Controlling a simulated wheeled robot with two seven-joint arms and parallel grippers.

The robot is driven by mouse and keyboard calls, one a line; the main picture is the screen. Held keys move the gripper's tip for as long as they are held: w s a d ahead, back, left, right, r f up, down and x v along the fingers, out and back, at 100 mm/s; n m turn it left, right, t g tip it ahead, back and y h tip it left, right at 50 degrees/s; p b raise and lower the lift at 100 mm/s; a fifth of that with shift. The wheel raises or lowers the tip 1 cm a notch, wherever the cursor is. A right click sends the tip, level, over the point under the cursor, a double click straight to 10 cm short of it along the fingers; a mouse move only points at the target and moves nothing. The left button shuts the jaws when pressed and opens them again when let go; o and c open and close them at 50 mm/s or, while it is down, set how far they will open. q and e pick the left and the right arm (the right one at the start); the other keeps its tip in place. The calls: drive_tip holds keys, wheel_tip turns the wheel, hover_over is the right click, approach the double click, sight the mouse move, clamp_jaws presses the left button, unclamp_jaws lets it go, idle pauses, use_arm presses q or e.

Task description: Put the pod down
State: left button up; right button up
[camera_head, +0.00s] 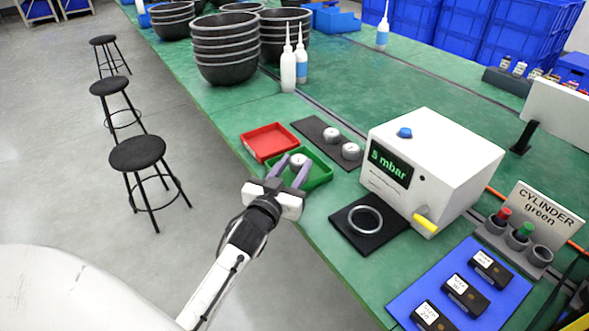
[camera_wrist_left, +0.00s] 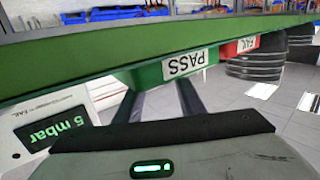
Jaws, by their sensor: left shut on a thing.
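My left gripper (camera_head: 296,162) reaches in over the near edge of the green tray (camera_head: 318,178), its two fingers shut on a pale metal pod (camera_head: 299,159). The pod is within the tray's outline; I cannot tell whether it touches the tray floor. In the left wrist view the green tray's wall (camera_wrist_left: 130,82) carries a PASS label (camera_wrist_left: 186,64), with the fingers (camera_wrist_left: 163,103) running toward it; the pod is hidden there. The red tray (camera_head: 268,142) is beside the green one and carries a FAIL label (camera_wrist_left: 247,45). My right gripper is not in view.
Two more pods (camera_head: 331,134) stand on a dark strip (camera_head: 318,126) behind the trays. A white tester (camera_head: 440,150) reading 5 mbar stands at right, with a metal ring (camera_head: 365,219) on a black pad before it. Black bowls (camera_head: 226,50) and bottles (camera_head: 288,68) stand farther back.

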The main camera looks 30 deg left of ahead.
use_arm(q)
drive_tip(key=shift+f, duration=0.25)
drive_tip(key=shift+s+f+b, duration=0.1)
drive_tip(key=shift+f+b, duration=0.25)
drive_tip(key=shift+f, duration=0.25)
drive_tip(key=o, duration=1)
drive_tip(key=shift+f, duration=0.2)
drive_tip(key=shift+s+d+r+p, duration=0.1)
drive_tip(key=shift+s+r+p, duration=0.05)
drive_tip(key=shift+r+p, duration=0.45)
drive_tip(key=v, duration=0.7)
drive_tip(key=shift+r+b, duration=0.25)
drive_tip(key=shift+b, duration=0.05)
